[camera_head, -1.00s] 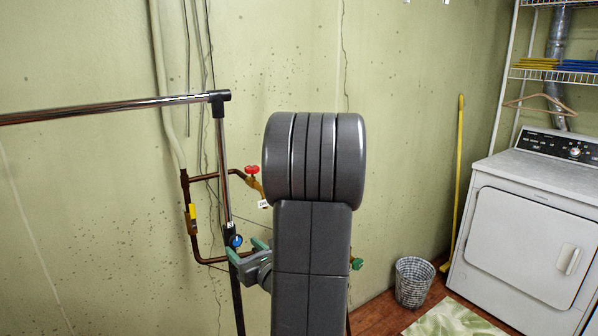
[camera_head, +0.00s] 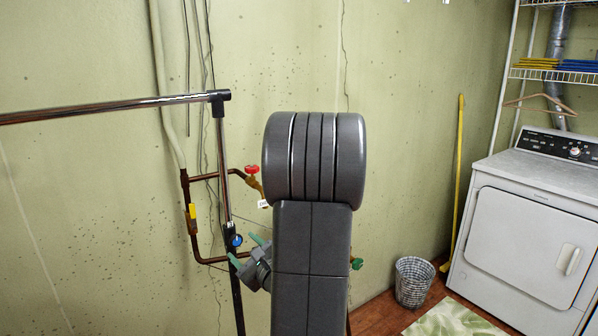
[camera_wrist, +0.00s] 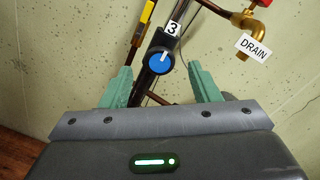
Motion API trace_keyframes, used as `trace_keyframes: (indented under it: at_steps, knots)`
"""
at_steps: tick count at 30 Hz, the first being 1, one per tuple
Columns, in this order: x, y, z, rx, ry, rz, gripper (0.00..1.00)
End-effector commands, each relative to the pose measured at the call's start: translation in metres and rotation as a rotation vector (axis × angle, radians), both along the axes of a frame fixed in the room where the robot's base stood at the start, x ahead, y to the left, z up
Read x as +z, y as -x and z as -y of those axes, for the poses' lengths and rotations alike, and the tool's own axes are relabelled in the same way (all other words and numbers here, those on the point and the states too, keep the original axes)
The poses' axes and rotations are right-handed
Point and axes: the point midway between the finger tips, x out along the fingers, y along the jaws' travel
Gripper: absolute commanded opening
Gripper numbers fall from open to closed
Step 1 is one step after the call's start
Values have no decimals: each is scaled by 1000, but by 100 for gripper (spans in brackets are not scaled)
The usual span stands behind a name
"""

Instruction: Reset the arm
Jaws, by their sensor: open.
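My gripper (camera_head: 246,251) shows in the head view at the left of my arm, partly hidden behind it. Its green fingers are apart and empty. In the wrist view my gripper (camera_wrist: 163,85) has one finger on each side of the picture's middle. A blue round knob (camera_wrist: 160,61) with a white pointer sits on a dark upright between and beyond the fingertips. A label "3" is just above it. The knob also shows in the head view (camera_head: 236,241), just left of the fingers. I cannot tell whether the fingers touch anything, but nothing is between them.
Copper pipes with a red-handled tap (camera_head: 252,170) and a "DRAIN" tag (camera_wrist: 252,47) are close by. A chrome rail (camera_head: 110,108) crosses the left. A wastebasket (camera_head: 413,281), yellow pole (camera_head: 457,180) and white dryer (camera_head: 530,235) stand to the right.

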Motion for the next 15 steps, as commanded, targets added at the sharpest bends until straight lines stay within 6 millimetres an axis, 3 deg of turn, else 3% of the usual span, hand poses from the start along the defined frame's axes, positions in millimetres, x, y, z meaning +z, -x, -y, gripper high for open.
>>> trace_keyframes:
  at_steps: [6, 15]
  knots:
    - [0, 33, 28, -5, -2, 1, 56]
    - [0, 68, 55, -3, -3, 0, 56]
